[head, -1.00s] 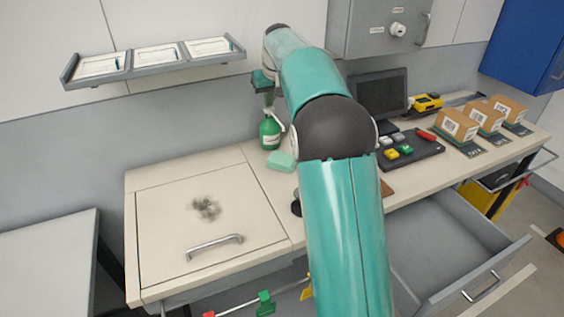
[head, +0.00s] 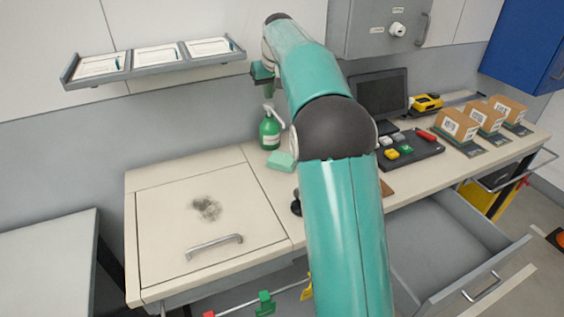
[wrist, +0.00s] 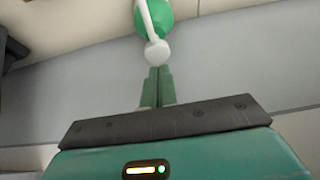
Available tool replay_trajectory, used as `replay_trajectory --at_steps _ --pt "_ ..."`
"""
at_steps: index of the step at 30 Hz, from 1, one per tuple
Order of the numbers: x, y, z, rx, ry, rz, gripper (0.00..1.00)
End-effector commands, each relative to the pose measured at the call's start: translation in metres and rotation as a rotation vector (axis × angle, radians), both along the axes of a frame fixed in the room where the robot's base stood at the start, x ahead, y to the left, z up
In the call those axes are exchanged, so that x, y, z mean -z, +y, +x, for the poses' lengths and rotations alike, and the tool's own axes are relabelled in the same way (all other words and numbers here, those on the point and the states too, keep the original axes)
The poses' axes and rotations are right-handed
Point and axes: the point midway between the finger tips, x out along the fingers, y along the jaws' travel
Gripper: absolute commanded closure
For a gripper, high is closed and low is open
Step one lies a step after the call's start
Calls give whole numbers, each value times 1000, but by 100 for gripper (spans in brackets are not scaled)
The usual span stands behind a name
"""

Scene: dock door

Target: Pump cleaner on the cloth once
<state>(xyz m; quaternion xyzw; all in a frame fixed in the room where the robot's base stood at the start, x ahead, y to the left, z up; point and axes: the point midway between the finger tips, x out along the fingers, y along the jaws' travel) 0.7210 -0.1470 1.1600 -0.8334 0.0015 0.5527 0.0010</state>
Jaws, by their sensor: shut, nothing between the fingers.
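The green cleaner bottle (head: 270,135) with a white pump head stands upright near the back of the worktop. A pale mint folded piece (head: 281,161), which looks like the cloth, lies just in front of it. My gripper (head: 268,92) is above the bottle, fingers pointing down, apart from the pump head. In the wrist view, my gripper (wrist: 157,72) is shut and empty, and the white pump head (wrist: 157,52) shows just beyond the fingertips. Whether any cleaner is on the cloth is too small to tell.
A hatch lid (head: 170,215) with a dark smudge and a handle lies left. A paper shelf (head: 155,62) hangs on the wall. A monitor (head: 380,93), a button panel (head: 410,150) and several boxes (head: 460,125) stand right. An open drawer (head: 455,240) juts out front right.

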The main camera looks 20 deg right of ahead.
Motion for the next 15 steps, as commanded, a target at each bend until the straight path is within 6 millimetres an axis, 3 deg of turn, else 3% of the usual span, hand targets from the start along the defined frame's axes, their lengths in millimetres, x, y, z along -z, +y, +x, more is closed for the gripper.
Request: replay_trajectory --at_steps 15 --pt "-39 0 0 0 -1 -1 100"
